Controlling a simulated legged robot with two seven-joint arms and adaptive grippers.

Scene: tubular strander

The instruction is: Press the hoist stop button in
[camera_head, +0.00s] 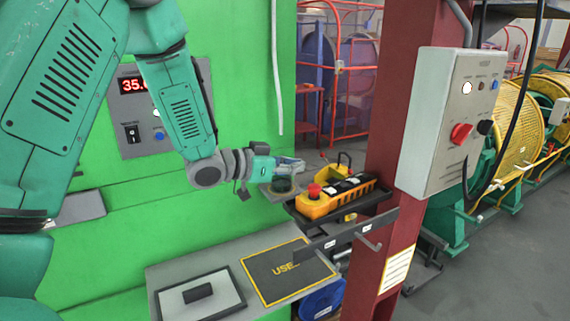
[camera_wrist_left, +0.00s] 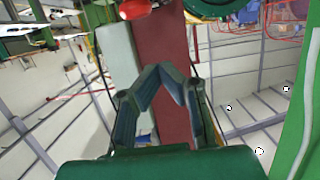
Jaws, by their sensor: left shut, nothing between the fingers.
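The yellow hoist pendant (camera_head: 336,199) lies in a dark holder on the red post. Its red round stop button (camera_head: 314,190) is at the near left end, and nothing covers it in the head view. A red round shape at the top edge of the left wrist view (camera_wrist_left: 134,9) looks like this button, partly cut off. My left gripper (camera_head: 298,164) is shut and empty, above and slightly left of the button in the picture, with a visible gap between. Its closed fingers also show in the left wrist view (camera_wrist_left: 160,72). My right gripper is not in view.
A grey control box (camera_head: 437,120) with a red knob hangs on the red post (camera_head: 392,100), right of the pendant. A dark green round object (camera_head: 281,185) sits on a small shelf below my gripper. A grey ledge (camera_head: 215,262) lies lower down. A green wall stands behind.

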